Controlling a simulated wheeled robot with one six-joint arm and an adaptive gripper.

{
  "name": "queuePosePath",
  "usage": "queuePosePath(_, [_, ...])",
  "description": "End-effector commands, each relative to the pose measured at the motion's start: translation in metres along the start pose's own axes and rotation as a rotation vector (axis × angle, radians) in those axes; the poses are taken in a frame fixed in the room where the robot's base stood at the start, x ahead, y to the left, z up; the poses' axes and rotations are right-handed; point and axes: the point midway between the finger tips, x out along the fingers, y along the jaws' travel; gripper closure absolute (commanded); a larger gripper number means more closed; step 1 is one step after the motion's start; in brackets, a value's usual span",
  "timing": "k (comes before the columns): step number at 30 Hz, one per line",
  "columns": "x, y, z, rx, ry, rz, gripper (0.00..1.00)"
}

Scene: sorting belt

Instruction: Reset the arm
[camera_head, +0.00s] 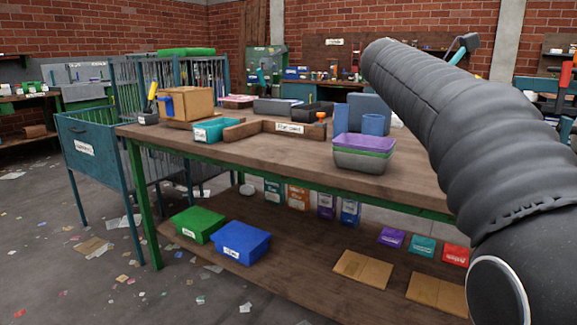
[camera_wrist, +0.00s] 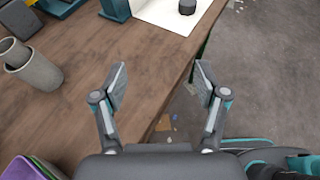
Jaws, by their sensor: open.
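My gripper (camera_wrist: 160,88) is open and empty in the wrist view. Its two fingers stand apart above the edge of the wooden table, with bare wood to the left and grey floor to the right. In the head view my dark ribbed arm reaches up across the right side. The gripper is hard to make out there.
The wooden table (camera_head: 232,150) bears stacked bins (camera_head: 363,158), a teal tray (camera_head: 214,131) and a cardboard box (camera_head: 186,104). Green (camera_head: 199,224) and blue (camera_head: 241,242) boxes sit on its lower shelf. Litter dots the floor.

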Motion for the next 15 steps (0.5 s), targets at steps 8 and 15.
queuePosePath(8, [0.000, -0.015, -0.024, 0.121, 0.099, 0.061, 0.27])
queuePosePath(15, [-0.003, -0.034, -0.060, 0.285, 0.239, 0.110, 0.27])
